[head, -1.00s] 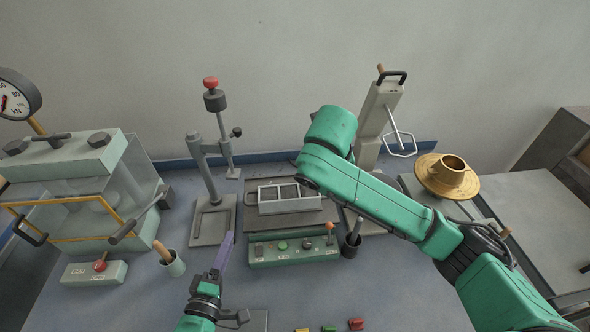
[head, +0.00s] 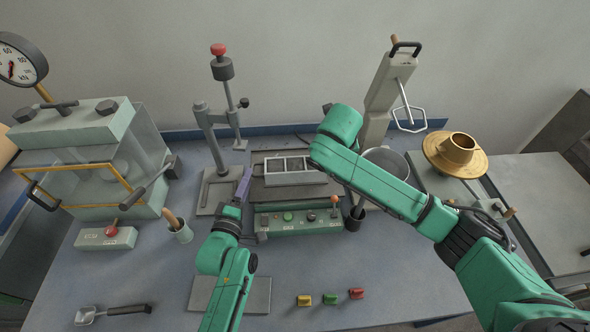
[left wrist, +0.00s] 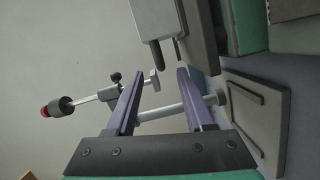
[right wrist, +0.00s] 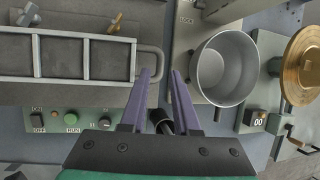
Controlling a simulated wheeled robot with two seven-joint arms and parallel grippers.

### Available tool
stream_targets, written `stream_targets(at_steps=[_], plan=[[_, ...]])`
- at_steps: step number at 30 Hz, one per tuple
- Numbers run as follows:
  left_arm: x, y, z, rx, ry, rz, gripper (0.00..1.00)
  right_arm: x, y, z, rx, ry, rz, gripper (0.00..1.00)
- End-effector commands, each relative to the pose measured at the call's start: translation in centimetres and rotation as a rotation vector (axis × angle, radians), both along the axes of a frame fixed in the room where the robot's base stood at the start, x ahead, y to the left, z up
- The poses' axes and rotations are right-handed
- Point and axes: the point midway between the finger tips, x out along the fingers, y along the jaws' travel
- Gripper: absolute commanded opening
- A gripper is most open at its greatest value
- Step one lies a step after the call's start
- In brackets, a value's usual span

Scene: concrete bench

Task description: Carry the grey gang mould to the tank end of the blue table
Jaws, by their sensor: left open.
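The grey gang mould (head: 289,171), an open frame with dividers, sits on the dark plate of a green-based machine on the blue-grey bench top (head: 400,265). My left gripper (head: 243,186) is open and empty at the mould's left end. In the left wrist view its parted fingers (left wrist: 162,72) point at a grey block with a dark handle, probably the mould's left end (left wrist: 152,22). My right gripper (right wrist: 165,76) is open in the right wrist view, its fingertips close to the mould's right loop handle (right wrist: 153,57). The right forearm hides it in the head view. I see no tank.
A stand with a red knob (head: 219,50) rises behind my left gripper. A metal pot (right wrist: 223,68) and a brass dish (head: 455,155) stand right of the mould. A glass-fronted press (head: 95,150) is at left.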

Motion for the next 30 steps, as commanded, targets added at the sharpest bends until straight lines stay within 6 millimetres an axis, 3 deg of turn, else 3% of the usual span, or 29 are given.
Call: stream_targets(at_steps=[3, 8, 18, 19, 21, 23, 30], plan=[[2.3, -0.6, 0.0, -0.001, -0.002, 0.0, 0.53, 0.8, -0.4, -2.1, 0.0, 0.003, -0.003, 0.3], [4.3, -1.2, -0.2, -0.001, -0.001, 0.0, 0.53, 1.7, -0.8, -4.0, 0.0, 0.002, 0.0, 0.3], [4.8, -1.3, -0.2, -0.001, 0.0, 0.0, 0.53, 1.9, -0.9, -4.5, 0.001, 0.0, 0.0, 0.3], [4.8, -1.3, -0.2, -0.001, 0.0, 0.0, 0.45, 1.9, -0.9, -4.5, 0.001, 0.0, 0.0, 0.22], [4.8, -1.3, -0.2, -0.001, 0.0, 0.0, 0.18, 1.9, -0.9, -4.5, 0.001, 0.0, 0.0, 0.0], [4.8, -1.3, -0.2, -0.001, 0.0, 0.0, 0.0, 1.9, -0.9, -4.5, 0.001, 0.0, 0.0, 0.0], [4.8, -1.3, -0.2, 0.0, 0.0, -0.001, 0.0, 1.9, -0.9, -4.5, 0.001, -0.001, 0.0, 0.0]])
